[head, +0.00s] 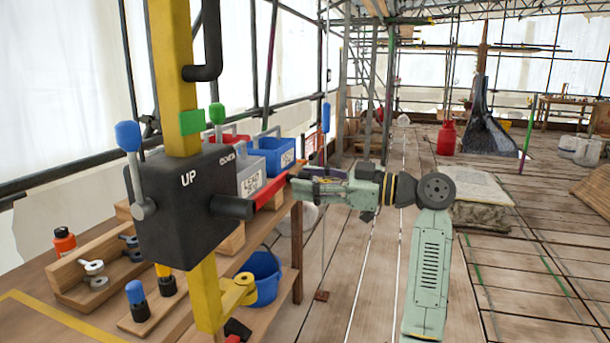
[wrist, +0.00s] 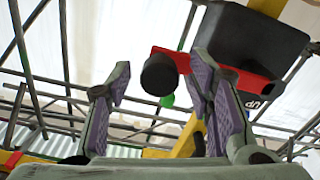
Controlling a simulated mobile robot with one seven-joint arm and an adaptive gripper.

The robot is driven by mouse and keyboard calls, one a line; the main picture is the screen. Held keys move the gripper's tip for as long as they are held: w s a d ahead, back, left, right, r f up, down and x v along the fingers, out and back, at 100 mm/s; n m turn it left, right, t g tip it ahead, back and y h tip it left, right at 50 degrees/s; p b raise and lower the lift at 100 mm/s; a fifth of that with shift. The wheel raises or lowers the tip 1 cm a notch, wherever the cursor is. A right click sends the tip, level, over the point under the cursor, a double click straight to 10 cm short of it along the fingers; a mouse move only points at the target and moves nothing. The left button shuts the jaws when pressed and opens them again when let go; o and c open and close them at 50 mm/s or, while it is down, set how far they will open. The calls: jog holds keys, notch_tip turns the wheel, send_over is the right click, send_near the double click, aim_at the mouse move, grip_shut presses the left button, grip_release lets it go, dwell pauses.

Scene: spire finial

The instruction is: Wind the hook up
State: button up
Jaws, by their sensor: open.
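A black winch box (head: 185,215) marked "UP" is mounted on a yellow post (head: 176,80). A short black shaft (head: 232,207) leads from it to a red crank arm (head: 271,192). In the wrist view, the red crank arm (wrist: 222,68) runs to a round black grip (wrist: 160,75), with the winch box (wrist: 255,45) behind. My gripper (head: 300,185) is at the crank's outer end, open. In the wrist view, the black grip shows between my gripper's fingers (wrist: 160,85); I cannot tell whether they touch it. I cannot make out the hook.
A blue-knobbed lever (head: 129,138) stands on the winch box's left side. A wooden bench (head: 70,300) below holds small parts, and bins (head: 272,155) sit behind the crank. A blue bucket (head: 263,278) stands low by the bench. The plank floor to the right is largely open.

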jog(key=shift+w+a, duration=0.2)
jog(key=shift+a, duration=0.4)
grip_shut()
dwell(0.5)
